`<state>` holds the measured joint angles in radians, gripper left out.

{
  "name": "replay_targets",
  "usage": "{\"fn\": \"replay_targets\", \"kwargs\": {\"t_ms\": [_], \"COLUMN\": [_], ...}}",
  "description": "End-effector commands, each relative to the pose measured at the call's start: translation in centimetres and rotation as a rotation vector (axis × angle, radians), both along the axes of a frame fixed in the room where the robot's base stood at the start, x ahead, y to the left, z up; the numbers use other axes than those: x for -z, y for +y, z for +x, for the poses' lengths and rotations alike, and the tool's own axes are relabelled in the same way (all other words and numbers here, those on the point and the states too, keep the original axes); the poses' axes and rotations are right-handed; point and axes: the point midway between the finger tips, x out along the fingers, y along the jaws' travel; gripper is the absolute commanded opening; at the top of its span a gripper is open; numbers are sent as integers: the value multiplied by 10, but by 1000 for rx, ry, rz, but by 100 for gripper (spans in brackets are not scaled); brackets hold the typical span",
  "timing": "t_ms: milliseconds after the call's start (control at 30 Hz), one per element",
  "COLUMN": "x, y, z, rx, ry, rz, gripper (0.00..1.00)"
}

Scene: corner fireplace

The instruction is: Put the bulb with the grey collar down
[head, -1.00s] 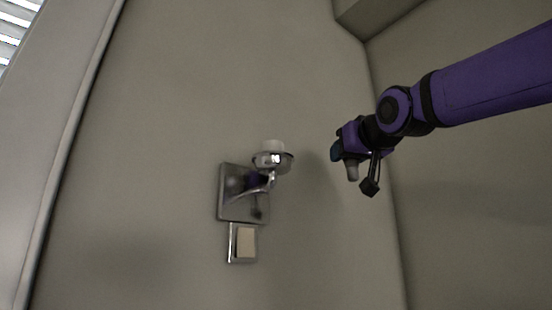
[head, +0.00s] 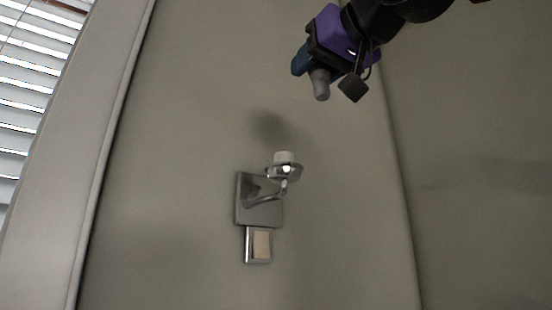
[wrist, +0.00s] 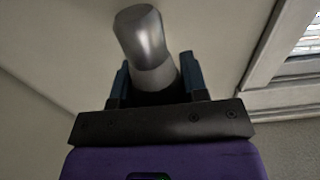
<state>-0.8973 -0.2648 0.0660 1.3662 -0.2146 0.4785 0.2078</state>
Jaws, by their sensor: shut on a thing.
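The bulb with the grey collar (wrist: 148,45) is between the two fingers of my gripper (wrist: 154,82) in the wrist view. Its grey end points out beyond the fingertips. In the head view my gripper (head: 310,68) is at the upper middle, shut on the bulb (head: 320,85), whose grey end hangs downward. The gripper and bulb appear above and to the right of the wall lamp in the picture. The rest of the bulb is hidden by the fingers.
A chrome wall lamp (head: 245,207) with a white socket (head: 284,157) is on the wall. A switch (head: 261,245) is just below it. A window with blinds (head: 35,75) is at the left. The wall around the lamp is bare.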

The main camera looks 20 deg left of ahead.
Motion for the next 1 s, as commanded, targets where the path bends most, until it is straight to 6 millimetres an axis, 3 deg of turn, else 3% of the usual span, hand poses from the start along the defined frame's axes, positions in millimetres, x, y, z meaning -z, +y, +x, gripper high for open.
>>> {"fn": "replay_targets", "kwargs": {"t_ms": [700,1000], "x": [14,24], "y": [86,93], "z": [117,127], "rx": [0,-2], "ry": [2,1], "rz": [-1,0], "gripper": [22,22]}}
